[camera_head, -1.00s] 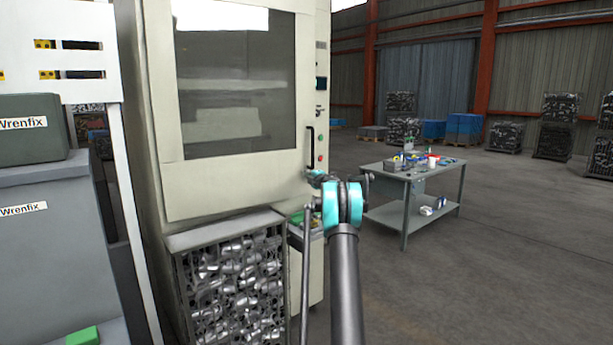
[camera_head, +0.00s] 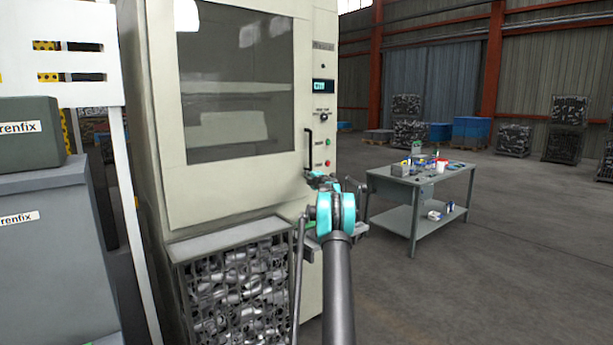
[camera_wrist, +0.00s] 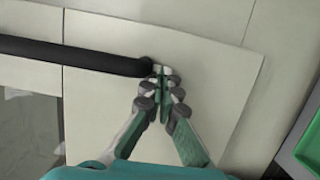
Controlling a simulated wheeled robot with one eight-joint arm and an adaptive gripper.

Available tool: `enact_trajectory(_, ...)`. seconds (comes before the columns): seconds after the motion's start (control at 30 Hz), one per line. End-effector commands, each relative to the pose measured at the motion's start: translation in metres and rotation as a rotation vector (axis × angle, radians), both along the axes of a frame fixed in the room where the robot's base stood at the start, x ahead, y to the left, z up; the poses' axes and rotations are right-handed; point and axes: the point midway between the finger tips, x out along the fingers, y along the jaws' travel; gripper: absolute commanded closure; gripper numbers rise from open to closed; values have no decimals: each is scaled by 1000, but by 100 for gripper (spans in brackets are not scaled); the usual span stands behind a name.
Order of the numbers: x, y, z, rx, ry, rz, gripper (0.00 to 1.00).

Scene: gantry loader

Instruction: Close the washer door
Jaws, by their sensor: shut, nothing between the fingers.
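The washer (camera_head: 154,90) is a tall cream cabinet at left centre in the head view. Its door (camera_head: 235,190) has a large dark window and a black vertical handle (camera_head: 308,150) on the right edge. The door lies flat or nearly flat against the front; I cannot tell whether any small gap is left. My gripper (camera_head: 312,180) is at the door's lower right, just below the handle. In the wrist view, my gripper (camera_wrist: 160,76) is shut and empty, its tips at the door face (camera_wrist: 215,80) by the end of the handle (camera_wrist: 75,55). Contact is unclear.
A control panel (camera_head: 322,87) is right of the door. A wire basket of metal parts (camera_head: 235,290) stands in front below. Grey boxes (camera_head: 50,240) stand at left. A workbench (camera_head: 412,183) with small items is at right; the floor beyond it is open.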

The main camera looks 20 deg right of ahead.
Motion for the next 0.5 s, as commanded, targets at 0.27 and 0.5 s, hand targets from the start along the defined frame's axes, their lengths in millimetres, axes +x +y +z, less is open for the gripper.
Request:
enact_trajectory(0.27, -34, 8, 3, 2, -2, 11, 100)
enact_trajectory(0.5, -80, 1, 4, -1, -3, 6, 100)
